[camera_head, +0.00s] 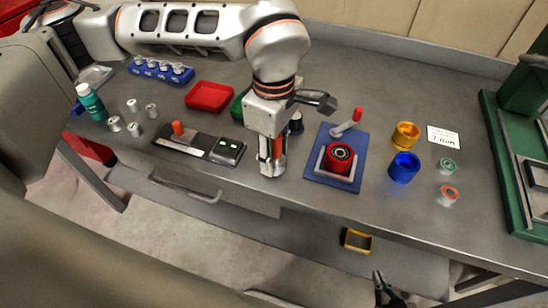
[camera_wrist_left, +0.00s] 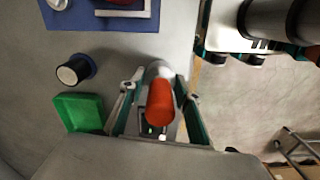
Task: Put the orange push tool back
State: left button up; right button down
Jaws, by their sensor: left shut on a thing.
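My left gripper (camera_head: 271,168) is over the front part of the grey bench, shut on the orange push tool (camera_head: 278,146). In the left wrist view the tool (camera_wrist_left: 160,100) stands between the two fingers (camera_wrist_left: 160,108), its orange body toward the camera and a pale end beyond it. The gripper hides much of the tool in the head view. To its left is a dark flat base (camera_head: 195,147) with an orange knob (camera_head: 178,128). To its right, a blue fixture (camera_head: 326,165) holds a red round part (camera_head: 338,158). My right gripper (camera_head: 385,288) is low, in front of the bench; its jaws are unclear.
A red tray (camera_head: 208,97), a blue rack (camera_head: 160,71) and small metal cylinders (camera_head: 133,105) stand at the left. A green tray (camera_wrist_left: 78,112) and dark cylinder (camera_wrist_left: 75,70) are close by. Orange (camera_head: 406,135) and blue (camera_head: 404,168) cups are right of the fixture.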

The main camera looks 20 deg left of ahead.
pick_arm(q)
jog(key=shift+f, duration=0.85)
jog(key=shift+f, duration=0.2)
jog(key=o, duration=1.1)
jog(key=shift+r, duration=0.1)
notch_tip(320, 180, up, 12)
jog(key=shift+r, duration=0.1)
jog(key=shift+s, duration=0.1)
